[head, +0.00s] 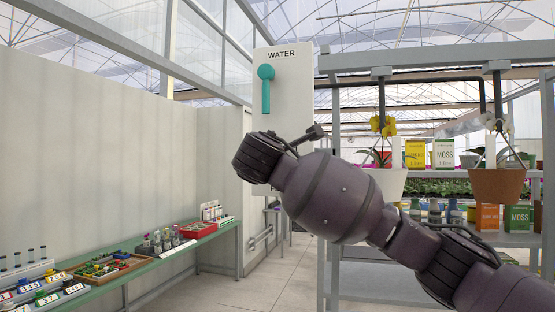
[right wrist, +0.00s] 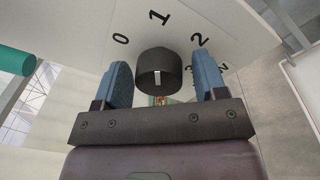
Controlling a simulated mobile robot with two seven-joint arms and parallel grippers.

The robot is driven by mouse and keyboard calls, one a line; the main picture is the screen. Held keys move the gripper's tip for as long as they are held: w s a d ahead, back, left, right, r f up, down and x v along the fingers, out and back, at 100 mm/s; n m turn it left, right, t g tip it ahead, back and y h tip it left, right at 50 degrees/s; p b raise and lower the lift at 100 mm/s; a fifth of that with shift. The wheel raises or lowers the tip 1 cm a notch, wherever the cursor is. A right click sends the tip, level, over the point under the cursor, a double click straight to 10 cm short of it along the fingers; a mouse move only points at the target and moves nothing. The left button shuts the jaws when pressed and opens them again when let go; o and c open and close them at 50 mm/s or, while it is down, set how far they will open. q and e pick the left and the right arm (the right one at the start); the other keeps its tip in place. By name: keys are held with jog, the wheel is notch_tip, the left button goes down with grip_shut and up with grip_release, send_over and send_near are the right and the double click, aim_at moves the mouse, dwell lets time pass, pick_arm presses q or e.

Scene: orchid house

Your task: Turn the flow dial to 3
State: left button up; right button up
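The flow dial (right wrist: 157,60) is a dark round knob on a white panel in the right wrist view. The numerals 0, 1 and 2 are printed around it, with partly hidden lettering to the right. A small white mark shows on the knob's near side; I cannot tell which number it indicates. My right gripper (right wrist: 163,76) is open, its two blue fingers on either side of the knob with visible gaps. In the head view my right arm crosses the lower part of the panel (head: 291,99) and hides the dial. My left gripper is not in view.
A teal lever (head: 265,88) hangs down under the WATER label, above my right arm. A green bench (head: 166,256) with trays and bottles stands at left. At right, hanging pots (head: 497,186) and a shelf with cartons are near my arm.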

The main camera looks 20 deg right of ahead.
jog(key=c, duration=0.7)
jog(key=shift+c, duration=0.2)
jog(key=shift+b, duration=0.3)
